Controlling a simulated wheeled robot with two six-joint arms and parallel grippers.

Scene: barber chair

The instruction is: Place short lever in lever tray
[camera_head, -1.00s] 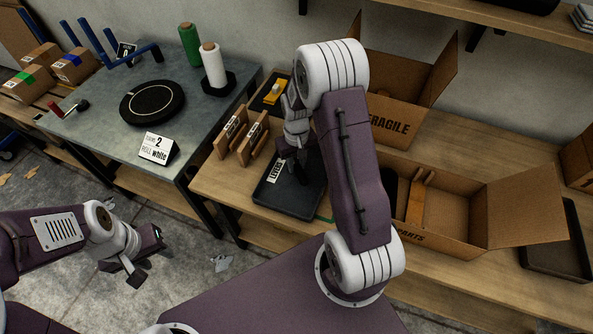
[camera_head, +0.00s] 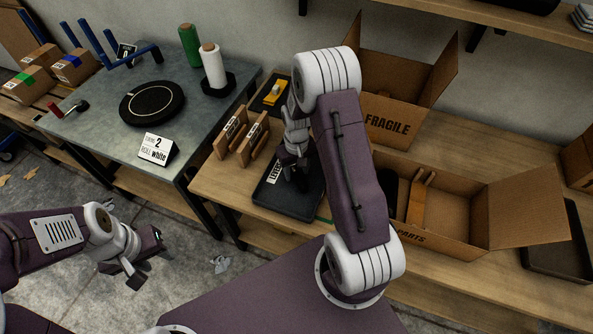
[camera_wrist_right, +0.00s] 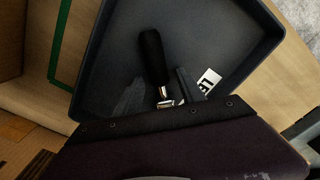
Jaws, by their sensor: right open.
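The short lever, with a black grip (camera_wrist_right: 152,58) and a metal end (camera_wrist_right: 165,101), is in the dark lever tray (camera_wrist_right: 112,60) in the right wrist view. My right gripper (camera_wrist_right: 160,98) is open, with one finger on each side of the lever's metal end. In the head view the lever tray (camera_head: 268,198) is on the wooden bench, with my right gripper (camera_head: 297,182) down over it. The arm hides part of the tray, and the lever is hard to make out there. My left gripper (camera_head: 148,262) is over the floor, away from the bench, and its jaws are unclear.
A cardboard parts box (camera_head: 455,215) stands right of my right arm, with a FRAGILE box (camera_head: 392,112) behind. Wooden holders (camera_head: 240,137) stand left of the tray. A grey table (camera_head: 105,110) with rolls and a black disc is further left.

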